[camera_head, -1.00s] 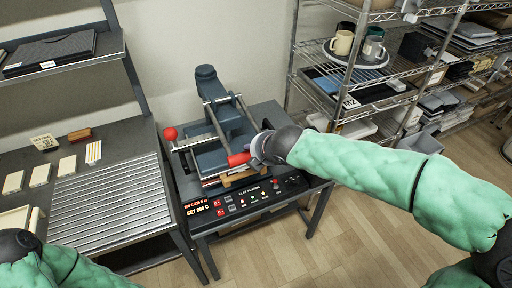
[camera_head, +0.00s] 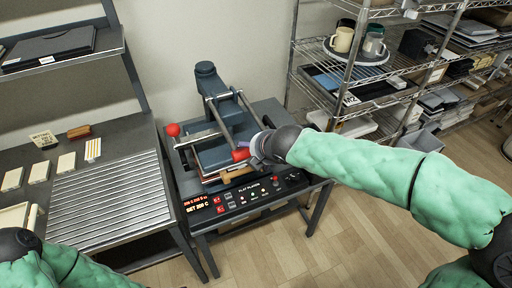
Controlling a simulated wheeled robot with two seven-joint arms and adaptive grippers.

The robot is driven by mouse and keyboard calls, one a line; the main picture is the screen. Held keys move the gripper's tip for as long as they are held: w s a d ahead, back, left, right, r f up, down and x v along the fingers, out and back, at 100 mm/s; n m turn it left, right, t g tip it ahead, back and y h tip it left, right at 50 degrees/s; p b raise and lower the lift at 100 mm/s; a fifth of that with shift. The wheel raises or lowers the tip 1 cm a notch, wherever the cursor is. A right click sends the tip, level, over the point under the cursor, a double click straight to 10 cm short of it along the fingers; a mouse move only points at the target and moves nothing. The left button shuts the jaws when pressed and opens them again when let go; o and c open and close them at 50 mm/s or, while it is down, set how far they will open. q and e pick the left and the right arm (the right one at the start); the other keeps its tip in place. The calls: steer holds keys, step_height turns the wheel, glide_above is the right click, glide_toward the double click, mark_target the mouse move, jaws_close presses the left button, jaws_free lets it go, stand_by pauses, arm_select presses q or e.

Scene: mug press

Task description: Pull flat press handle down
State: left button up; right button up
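The flat press (camera_head: 215,153) stands on a dark table in the middle of the view. Its metal handle bars end in a red grip (camera_head: 240,154) at the front. Another red knob (camera_head: 172,130) sits at its left side. My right gripper (camera_head: 255,149) reaches in from the right and is at the red grip, its fingers around or against it; the finger gap is too small and covered to judge. My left gripper is out of view; only my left arm shows at the lower left corner.
A control panel (camera_head: 246,197) with lit displays is at the press's front. A table with a ribbed metal surface (camera_head: 112,205) and pale blocks (camera_head: 39,172) is at left. A wire shelf (camera_head: 392,68) with mugs (camera_head: 343,40) stands at right. Wooden floor is clear in front.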

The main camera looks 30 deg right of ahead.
steer(key=shift+s+f+g, duration=0.3)
steer(key=shift+s+f, duration=0.1)
steer(key=shift+f, duration=0.3)
steer(key=v, duration=1.2)
steer(key=shift+w+r, duration=0.15)
steer(key=shift+r, duration=0.35)
